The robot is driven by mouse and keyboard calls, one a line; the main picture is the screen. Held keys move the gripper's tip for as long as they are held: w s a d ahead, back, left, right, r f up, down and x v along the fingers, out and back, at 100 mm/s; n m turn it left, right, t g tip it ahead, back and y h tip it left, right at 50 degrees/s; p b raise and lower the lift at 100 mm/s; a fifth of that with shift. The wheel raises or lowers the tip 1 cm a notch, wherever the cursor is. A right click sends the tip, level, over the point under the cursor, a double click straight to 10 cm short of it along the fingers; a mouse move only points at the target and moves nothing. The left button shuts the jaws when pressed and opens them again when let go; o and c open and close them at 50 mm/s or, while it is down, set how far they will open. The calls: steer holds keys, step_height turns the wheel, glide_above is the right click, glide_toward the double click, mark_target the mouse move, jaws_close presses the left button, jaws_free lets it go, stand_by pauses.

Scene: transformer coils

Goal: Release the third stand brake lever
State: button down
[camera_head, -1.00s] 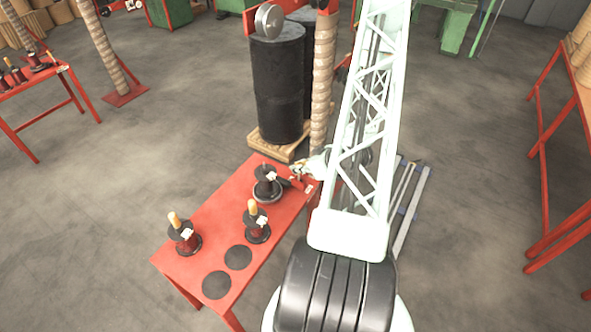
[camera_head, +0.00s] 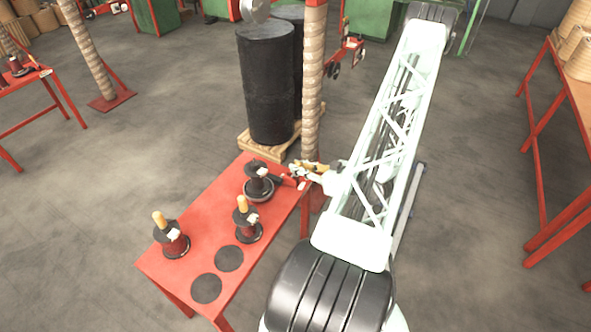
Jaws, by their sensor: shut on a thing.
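The red table (camera_head: 205,215) carries three black and red stands. The third stand (camera_head: 258,181), at the table's far end, has a round black base and a dark spool, with no orange top showing. The other two, the left stand (camera_head: 171,238) and the front stand (camera_head: 246,220), have orange tops. My gripper (camera_head: 297,175) is just right of the third stand, low at the table's right edge. It is shut on a small part beside that stand, apparently the brake lever (camera_head: 281,180). The fingertips and the lever's exact angle are too small to make out.
Two flat black discs (camera_head: 229,259) lie on the table's near end. A large black drum (camera_head: 268,88) stands on a wooden pallet (camera_head: 262,143) behind the table. A rope-wrapped post (camera_head: 313,80) rises close behind my gripper. Open floor lies left of the table.

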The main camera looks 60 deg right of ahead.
steer(key=shift+s+f+t+b, duration=0.4)
steer(key=shift+s+t+b, duration=0.25)
steer(key=shift+t+b, duration=0.3)
steer(key=c, duration=2.6)
jaws_free()
steer(key=shift+s+r, duration=0.1)
steer(key=shift+s, duration=0.2)
steer(key=v, duration=1.1)
steer(key=shift+s+a, duration=0.25)
steer(key=shift+w+d, duration=0.1)
